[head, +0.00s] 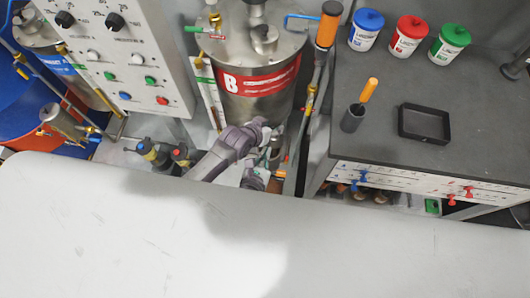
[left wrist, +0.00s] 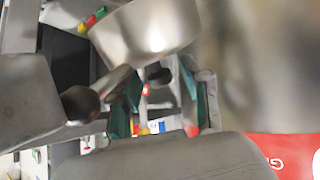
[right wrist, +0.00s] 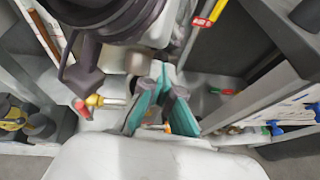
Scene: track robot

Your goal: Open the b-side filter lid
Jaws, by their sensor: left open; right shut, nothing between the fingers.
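The steel tank marked B (head: 258,85) stands at the back centre. A small steel part (head: 275,152), likely the b-side filter, is by its lower right, mostly hidden by my grippers. In the left wrist view a rounded steel body (left wrist: 145,35) fills the top, close to the jaws; I cannot make out a lid or its state. My left gripper (head: 264,133) is open and empty beside this part; its teal pads (left wrist: 162,105) stand apart. My right gripper (head: 268,178) is lower and close by. Its teal fingers (right wrist: 166,88) are shut at the tips with nothing between them.
A pipe with a brass fitting and red handle (right wrist: 88,106) runs left of my right fingers. A dark workbench (head: 440,140) stands on the right with jars, a holder and a tray (head: 424,123). A control panel (head: 125,60) is on the left. The space around the grippers is tight.

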